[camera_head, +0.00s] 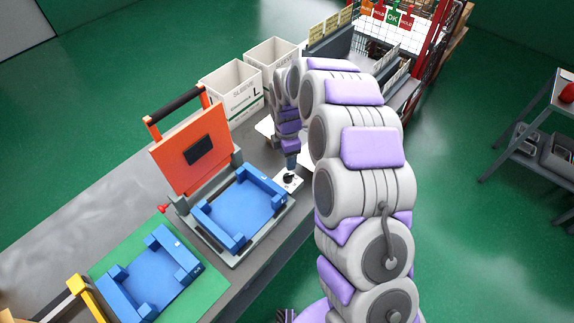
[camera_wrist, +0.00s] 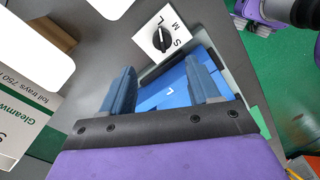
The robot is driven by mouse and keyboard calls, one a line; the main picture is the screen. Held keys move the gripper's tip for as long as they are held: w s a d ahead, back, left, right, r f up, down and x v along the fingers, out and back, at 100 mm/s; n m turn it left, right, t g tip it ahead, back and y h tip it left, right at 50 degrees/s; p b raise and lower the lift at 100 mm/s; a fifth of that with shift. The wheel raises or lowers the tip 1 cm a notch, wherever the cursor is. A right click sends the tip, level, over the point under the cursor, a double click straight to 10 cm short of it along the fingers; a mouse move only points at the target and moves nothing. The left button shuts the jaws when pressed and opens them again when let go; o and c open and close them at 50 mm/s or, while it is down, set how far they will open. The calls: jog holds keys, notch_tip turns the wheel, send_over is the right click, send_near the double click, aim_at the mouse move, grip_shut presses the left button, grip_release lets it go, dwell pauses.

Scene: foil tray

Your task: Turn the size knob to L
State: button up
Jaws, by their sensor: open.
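The size knob (camera_wrist: 162,39) is a black round knob on a white plate (camera_wrist: 146,45) with the letters S, M and L beside it. I cannot tell which letter it points to. In the head view the knob (camera_head: 289,177) sits on its small white plate at the table's edge, right of the blue fixture. My gripper (camera_wrist: 160,66) is open and empty, with its two blue-grey fingers apart. The knob lies beyond the fingertips in the wrist view, not between them. In the head view my gripper (camera_head: 291,161) hangs just above the knob.
A blue fixture marked L (camera_wrist: 168,92) shows between and beyond my fingers. The orange-lidded press (camera_head: 190,150) stands open left of the knob. A second blue fixture (camera_head: 150,275) lies on a green mat. White sleeve boxes (camera_head: 232,88) stand behind.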

notch_tip(320, 180, up, 8)
jog(key=shift+f, duration=0.2)
dwell(0.5)
